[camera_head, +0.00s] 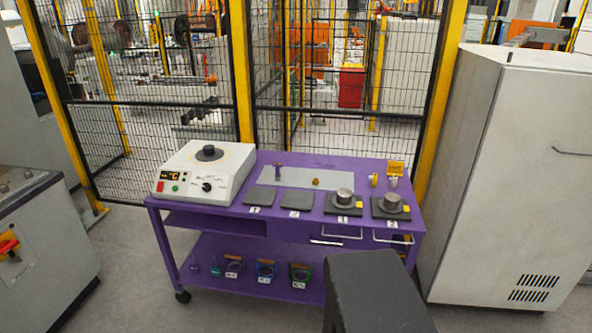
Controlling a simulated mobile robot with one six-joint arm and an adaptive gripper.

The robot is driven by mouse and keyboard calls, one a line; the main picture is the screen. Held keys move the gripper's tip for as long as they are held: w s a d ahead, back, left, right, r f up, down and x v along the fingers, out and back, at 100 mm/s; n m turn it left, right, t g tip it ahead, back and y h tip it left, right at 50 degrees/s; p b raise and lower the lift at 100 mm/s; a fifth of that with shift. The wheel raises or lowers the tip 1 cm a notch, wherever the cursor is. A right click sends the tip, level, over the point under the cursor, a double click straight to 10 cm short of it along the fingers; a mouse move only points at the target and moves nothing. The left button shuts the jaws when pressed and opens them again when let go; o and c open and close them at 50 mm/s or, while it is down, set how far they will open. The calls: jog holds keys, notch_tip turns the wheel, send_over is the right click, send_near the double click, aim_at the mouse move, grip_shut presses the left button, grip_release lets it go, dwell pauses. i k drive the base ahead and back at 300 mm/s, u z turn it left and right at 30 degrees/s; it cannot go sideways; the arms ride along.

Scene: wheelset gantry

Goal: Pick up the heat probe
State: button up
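A purple cart (222,217) stands in front of the fence. On its top lies a light grey mat (342,179). A small upright object with a dark purple top (278,171) stands at the mat's left part, and a small brass-coloured piece (316,182) sits near its middle. Two small yellow-and-white items (374,180) are at the cart's right rear. Which of these small things is the heat probe is too small to tell. My gripper is not in view.
A white heater unit with a °C display (205,172) stands on the cart's left. Dark numbered pads (260,197) line the front, two bearing metal rings (345,195). A grey cabinet (510,170) stands close at right. The lower shelf (240,250) holds several small parts.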

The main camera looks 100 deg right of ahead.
aim_at(278, 165)
jog(key=z, duration=0.15)
jog(key=k, duration=0.15)
jog(key=z, duration=2.2)
jog(key=i, duration=1)
jog(key=z, duration=0.15)
jog(key=k, duration=0.5)
jog(key=z, duration=0.05)
